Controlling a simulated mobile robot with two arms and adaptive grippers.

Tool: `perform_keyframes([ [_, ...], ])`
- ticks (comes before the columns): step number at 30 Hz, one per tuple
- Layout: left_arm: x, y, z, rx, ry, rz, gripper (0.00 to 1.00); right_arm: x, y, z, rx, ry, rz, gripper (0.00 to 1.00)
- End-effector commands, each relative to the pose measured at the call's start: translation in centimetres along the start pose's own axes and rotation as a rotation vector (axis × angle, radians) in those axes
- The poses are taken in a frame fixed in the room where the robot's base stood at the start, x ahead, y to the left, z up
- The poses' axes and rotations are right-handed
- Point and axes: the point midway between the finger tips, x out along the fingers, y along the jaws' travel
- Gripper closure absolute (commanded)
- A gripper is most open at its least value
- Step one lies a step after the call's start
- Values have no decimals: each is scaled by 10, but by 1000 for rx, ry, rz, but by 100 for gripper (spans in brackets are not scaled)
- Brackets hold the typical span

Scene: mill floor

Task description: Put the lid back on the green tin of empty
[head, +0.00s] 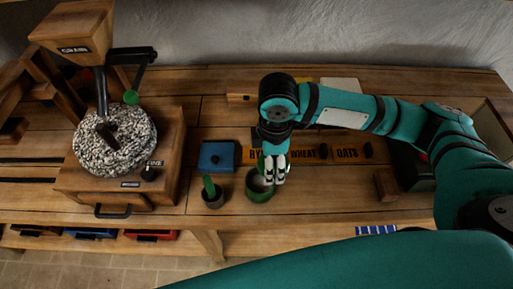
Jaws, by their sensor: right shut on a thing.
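The green tin (259,195) stands on the wooden bench, right of centre near the front edge. My right gripper (273,181) points down over the tin's back right part. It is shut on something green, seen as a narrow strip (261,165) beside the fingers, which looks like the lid. Most of it is hidden by the fingers, so I cannot tell its tilt or whether it touches the tin. My left gripper is not in view.
A grain mill (114,141) stands at the left. Behind is a label strip (303,153). A wooden block (386,184) sits to the right; bench between is clear.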

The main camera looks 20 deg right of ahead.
Motion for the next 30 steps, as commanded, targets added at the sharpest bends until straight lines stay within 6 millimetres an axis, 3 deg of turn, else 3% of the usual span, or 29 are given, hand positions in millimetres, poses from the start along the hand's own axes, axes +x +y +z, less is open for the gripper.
perform_keyframes([
  [1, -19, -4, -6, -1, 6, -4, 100, -11, -2, -6, -134, 0, -4, 54],
  [3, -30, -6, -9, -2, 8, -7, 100, -12, -2, -13, -320, -1, -3, 54],
  [7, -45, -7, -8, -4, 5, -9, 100, -13, -4, -23, -603, -2, -1, 54],
  [12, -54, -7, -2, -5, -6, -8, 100, -11, -5, -30, -818, -5, 0, 54],
  [20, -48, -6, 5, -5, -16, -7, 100, -3, -5, -31, -878, -7, 2, 54],
  [30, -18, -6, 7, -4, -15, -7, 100, 21, -5, -31, -875, -6, 3, 54],
])
